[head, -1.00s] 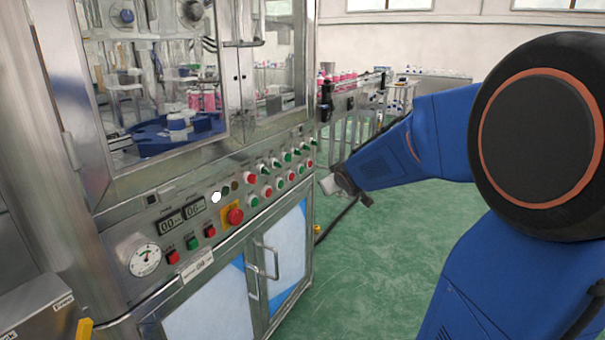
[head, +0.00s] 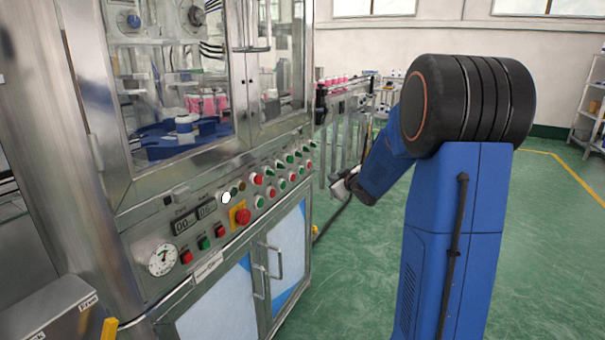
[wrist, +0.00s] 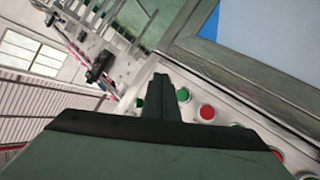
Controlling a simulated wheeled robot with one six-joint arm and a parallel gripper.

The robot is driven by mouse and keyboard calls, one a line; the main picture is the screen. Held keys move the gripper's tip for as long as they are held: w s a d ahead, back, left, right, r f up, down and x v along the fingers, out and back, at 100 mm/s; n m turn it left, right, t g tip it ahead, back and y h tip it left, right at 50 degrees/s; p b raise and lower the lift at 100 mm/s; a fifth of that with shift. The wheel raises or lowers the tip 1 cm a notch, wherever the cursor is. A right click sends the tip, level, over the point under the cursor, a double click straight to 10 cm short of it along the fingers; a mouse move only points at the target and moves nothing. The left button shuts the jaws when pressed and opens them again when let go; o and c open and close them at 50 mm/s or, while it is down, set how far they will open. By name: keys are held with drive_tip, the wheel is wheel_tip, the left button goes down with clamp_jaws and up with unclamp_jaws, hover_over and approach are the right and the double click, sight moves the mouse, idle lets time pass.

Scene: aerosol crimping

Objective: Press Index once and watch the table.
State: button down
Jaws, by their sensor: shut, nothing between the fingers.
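The blue rotary table (head: 160,150) shows through the machine's window in the head view, with a white and blue container (head: 185,128) on it. The control panel below carries rows of red and green buttons (head: 281,183). Their labels are too small to read, so I cannot tell which is Index. My gripper (head: 338,188) is just beyond the panel's right end, apart from the buttons in the head view. In the wrist view its fingers (wrist: 165,85) are shut and empty, with green and red buttons (wrist: 207,113) behind and beside them.
A red emergency stop (head: 243,216) on a yellow plate, a lit white lamp (head: 226,198), two displays and a gauge (head: 162,256) are on the panel. A conveyor with pink-filled containers (head: 335,82) stands behind. The green floor (head: 345,290) in front is clear.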

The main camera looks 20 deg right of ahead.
drive_tip(key=w+a, duration=0.5)
drive_tip(key=w, duration=0.2)
drive_tip(key=shift+a, duration=0.2)
idle(0.4)
drive_tip(key=shift+w+a, duration=0.1)
idle(1.9)
drive_tip(key=shift+w+a, duration=0.2)
drive_tip(key=shift+w+a, duration=0.2)
drive_tip(key=shift+w, duration=0.15)
idle(0.9)
drive_tip(key=shift+s+d, duration=0.1)
drive_tip(key=shift+s, duration=0.05)
drive_tip(key=shift+s+d, duration=0.4)
drive_tip(key=shift+s, duration=0.15)
idle(0.4)
drive_tip(key=shift+s+d, duration=0.75)
drive_tip(key=shift+s, duration=0.25)
drive_tip(key=shift+s+d, duration=0.75)
drive_tip(key=shift+s, duration=0.2)
